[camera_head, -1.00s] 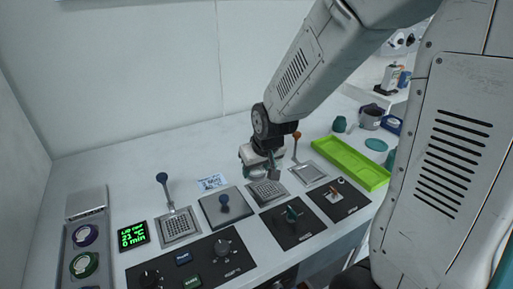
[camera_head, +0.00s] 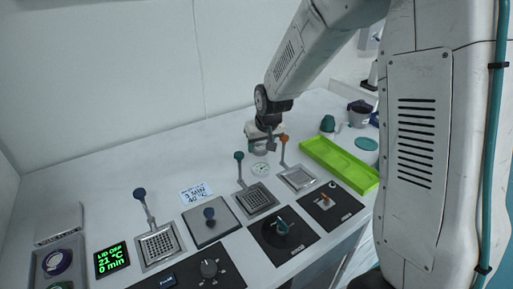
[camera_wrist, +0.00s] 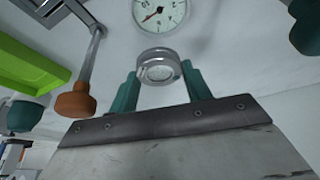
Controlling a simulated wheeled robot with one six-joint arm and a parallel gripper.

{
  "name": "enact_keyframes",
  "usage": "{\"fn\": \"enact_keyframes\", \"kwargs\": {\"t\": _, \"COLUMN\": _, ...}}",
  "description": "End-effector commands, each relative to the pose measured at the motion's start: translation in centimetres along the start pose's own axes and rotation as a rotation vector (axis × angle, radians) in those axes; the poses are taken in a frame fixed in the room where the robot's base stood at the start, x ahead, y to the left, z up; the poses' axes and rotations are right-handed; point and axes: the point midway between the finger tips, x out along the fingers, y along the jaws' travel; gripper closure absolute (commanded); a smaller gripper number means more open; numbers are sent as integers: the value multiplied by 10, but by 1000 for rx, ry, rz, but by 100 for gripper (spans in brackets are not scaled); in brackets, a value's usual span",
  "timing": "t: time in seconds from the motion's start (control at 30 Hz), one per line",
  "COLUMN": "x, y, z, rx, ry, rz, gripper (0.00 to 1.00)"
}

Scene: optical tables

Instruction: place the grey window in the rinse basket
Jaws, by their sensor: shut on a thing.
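The grey window (camera_wrist: 160,66), a small ringed disc with a pale speckled face, sits between the teal fingertips of my gripper (camera_wrist: 162,78) in the wrist view. In the head view my gripper (camera_head: 260,148) is over the back of the table, behind the baskets. Three square metal baskets have upright handles: a blue-knobbed one (camera_head: 160,245), a teal-knobbed one (camera_head: 258,198) and an orange-knobbed one (camera_head: 298,179). I cannot read which is the rinse basket. The orange knob (camera_wrist: 75,101) shows left of my gripper in the wrist view.
A round dial (camera_head: 261,169) lies behind the teal-knobbed basket. A blue-knobbed lid (camera_head: 210,226) covers a square well. Control panels with knobs (camera_head: 283,229) run along the front. A lime tray (camera_head: 340,162) and cups stand right. The back left table is clear.

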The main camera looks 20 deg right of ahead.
Motion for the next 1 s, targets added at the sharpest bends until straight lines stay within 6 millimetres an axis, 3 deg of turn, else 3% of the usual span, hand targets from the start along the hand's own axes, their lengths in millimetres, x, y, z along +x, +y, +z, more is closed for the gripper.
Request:
{"fn": "enact_keyframes", "kwargs": {"t": 0.13, "x": 12, "y": -1, "z": -23, "rx": -1, "ry": 0, "rz": 0, "gripper": 74}}
{"fn": "enact_keyframes", "kwargs": {"t": 0.37, "x": 20, "y": -1, "z": -37, "rx": 0, "ry": 0, "rz": 0, "gripper": 74}}
{"fn": "enact_keyframes", "kwargs": {"t": 0.6, "x": 51, "y": 0, "z": -25, "rx": 1, "ry": -2, "rz": 1, "gripper": 74}}
{"fn": "enact_keyframes", "kwargs": {"t": 0.97, "x": 55, "y": 0, "z": -23, "rx": 1, "ry": 0, "rz": 1, "gripper": 74}}
{"fn": "enact_keyframes", "kwargs": {"t": 1.0, "x": 55, "y": 0, "z": -23, "rx": 1, "ry": 0, "rz": 1, "gripper": 49}}
